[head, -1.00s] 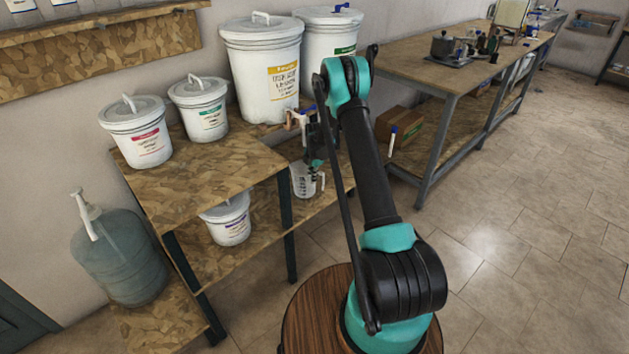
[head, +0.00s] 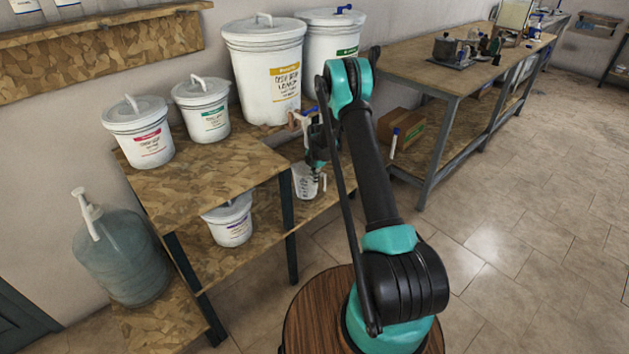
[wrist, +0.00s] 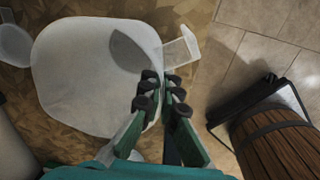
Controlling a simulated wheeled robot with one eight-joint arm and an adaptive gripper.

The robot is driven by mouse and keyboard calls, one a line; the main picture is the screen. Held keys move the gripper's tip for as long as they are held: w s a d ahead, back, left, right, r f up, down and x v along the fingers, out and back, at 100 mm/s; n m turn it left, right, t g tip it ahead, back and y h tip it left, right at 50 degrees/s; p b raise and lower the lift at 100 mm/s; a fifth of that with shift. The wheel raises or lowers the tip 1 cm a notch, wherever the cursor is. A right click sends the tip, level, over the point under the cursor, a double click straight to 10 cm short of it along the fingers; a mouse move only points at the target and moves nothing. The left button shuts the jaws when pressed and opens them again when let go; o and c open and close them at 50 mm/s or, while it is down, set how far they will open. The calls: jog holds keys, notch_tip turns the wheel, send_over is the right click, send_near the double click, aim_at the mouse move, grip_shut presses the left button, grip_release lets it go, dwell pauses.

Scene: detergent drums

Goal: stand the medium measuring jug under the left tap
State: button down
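The translucent measuring jug (head: 306,181) stands low beside the bench leg in the head view, partly hidden by my arm. In the wrist view the jug (wrist: 85,85) fills the left side, with its handle (wrist: 183,51) pointing right. My gripper (wrist: 161,78) is at the jug's right edge, near the handle, its fingers close together. I cannot tell whether they touch or hold the jug; in the head view my gripper (head: 316,160) is just above it. A tap (head: 301,119) shows below the yellow-labelled drum (head: 262,70). The green-labelled drum (head: 333,38) is partly behind my arm.
Two smaller tubs, red-labelled (head: 140,132) and green-labelled (head: 202,107), stand on the near bench (head: 205,168). A purple-labelled tub (head: 230,222) is underneath. A blue-topped white piece (head: 394,143) stands right of my arm. Open tiled floor (head: 510,230) lies at right.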

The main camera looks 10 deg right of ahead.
jog(key=shift+f, duration=0.45)
dwell(0.4)
jog(key=c, duration=2.2)
grip_release()
jog(key=shift+o, duration=1.3)
jog(key=shift+o, duration=0.3)
jog(key=o, duration=0.5)
jog(key=shift+r, duration=0.1)
